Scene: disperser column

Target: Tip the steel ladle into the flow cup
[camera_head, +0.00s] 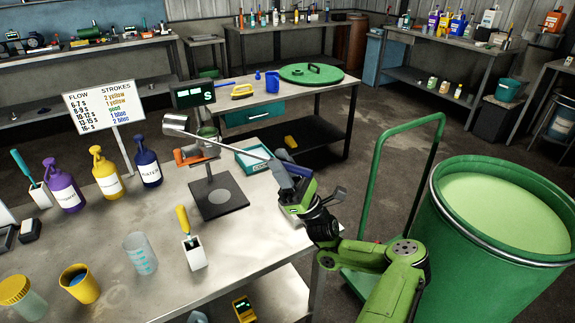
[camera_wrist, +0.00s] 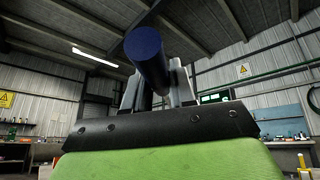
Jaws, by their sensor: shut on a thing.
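My gripper (camera_head: 283,174) is shut on the handle of the steel ladle (camera_head: 236,143), to the right of the stand at the table's right edge. The dark blue grip of the handle shows between the fingers in the wrist view (camera_wrist: 148,52). The handle runs left and up from the gripper, and the ladle's bowl (camera_head: 176,123) is up and left of the flow cup (camera_head: 208,134) in the picture. The handle passes in front of the cup and partly hides it. Whether liquid is in the bowl or cup cannot be told. The cup sits on a stand with a dark base (camera_head: 217,197).
An orange part (camera_head: 190,157) is on the stand. A timer display (camera_head: 194,96) stands behind it. Pump bottles (camera_head: 106,172), a yellow cup (camera_head: 79,284), a clear beaker (camera_head: 140,254) and a white holder (camera_head: 194,252) share the table. A large green drum (camera_head: 455,225) stands right.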

